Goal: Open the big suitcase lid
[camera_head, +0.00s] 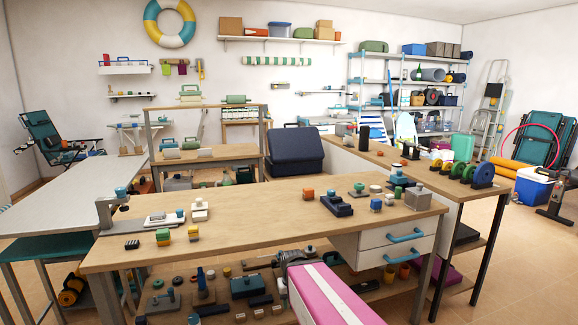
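A big dark navy case (294,153), the most suitcase-like thing in view, stands on the floor behind the long wooden workbench. Its upper part looks closed, but the seam and any latches are too small to make out. The workbench hides its lowest part.
The wooden workbench (290,222) with small blocks and tools stands between me and the case. A side counter (375,152) lies to its right, a grey table (75,190) to its left. Tiled floor (508,235) is free at the right. A pink-and-white striped shape is close in front.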

